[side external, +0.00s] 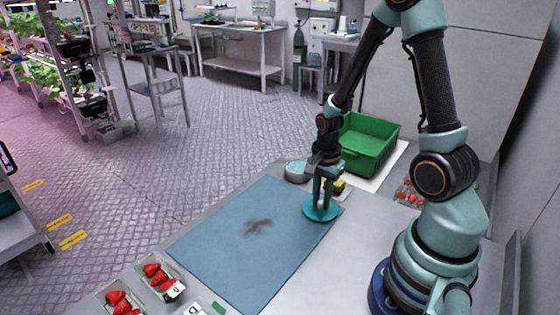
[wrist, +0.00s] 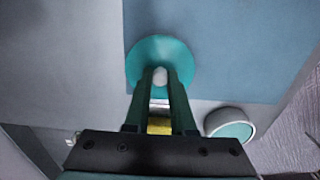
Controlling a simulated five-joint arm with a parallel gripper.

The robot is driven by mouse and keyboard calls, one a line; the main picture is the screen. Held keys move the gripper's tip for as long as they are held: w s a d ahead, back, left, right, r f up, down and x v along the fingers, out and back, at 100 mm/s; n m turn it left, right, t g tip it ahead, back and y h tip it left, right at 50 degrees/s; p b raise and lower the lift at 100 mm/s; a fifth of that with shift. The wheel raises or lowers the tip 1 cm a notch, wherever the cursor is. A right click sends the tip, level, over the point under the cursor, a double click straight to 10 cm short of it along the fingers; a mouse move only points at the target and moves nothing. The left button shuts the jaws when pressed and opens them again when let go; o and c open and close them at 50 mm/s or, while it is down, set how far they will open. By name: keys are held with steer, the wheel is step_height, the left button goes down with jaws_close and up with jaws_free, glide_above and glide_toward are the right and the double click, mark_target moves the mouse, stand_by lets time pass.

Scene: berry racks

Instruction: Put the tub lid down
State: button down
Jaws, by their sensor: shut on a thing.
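The tub lid (side external: 313,214) is a round teal disc with a pale knob, at the far right corner of the blue mat. In the wrist view the lid (wrist: 150,47) lies ahead of the fingers, over the mat's edge. My gripper (side external: 322,204) points down and is shut on the lid's knob; it also shows in the wrist view (wrist: 160,80). I cannot tell whether the lid touches the mat or hangs just above it. A round tub (side external: 296,171) with a pale rim and teal inside stands behind the mat; it also shows in the wrist view (wrist: 230,124).
A green crate (side external: 368,150) stands on a white sheet behind my gripper. A yellow thing (side external: 341,186) is partly hidden beside the gripper. Punnets of strawberries (side external: 160,279) stand at the front left, and another (side external: 408,193) at the right. The blue mat (side external: 225,240) is clear except for a dark smudge.

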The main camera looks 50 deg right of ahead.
mark_target(321, 202)
steer(key=c, duration=0.8)
jaws_free()
steer(key=shift+f, duration=0.15)
steer(key=shift+o, duration=0.2)
step_height(321, 202, up, 12)
steer(key=a+r+n+t, duration=0.5)
steer(key=a+r+n, duration=0.6)
steer(key=n, duration=0.7)
steer(key=shift+w+a+r+t, duration=0.25)
steer(key=shift+a+t, duration=0.05)
steer(key=shift+a, duration=0.2)
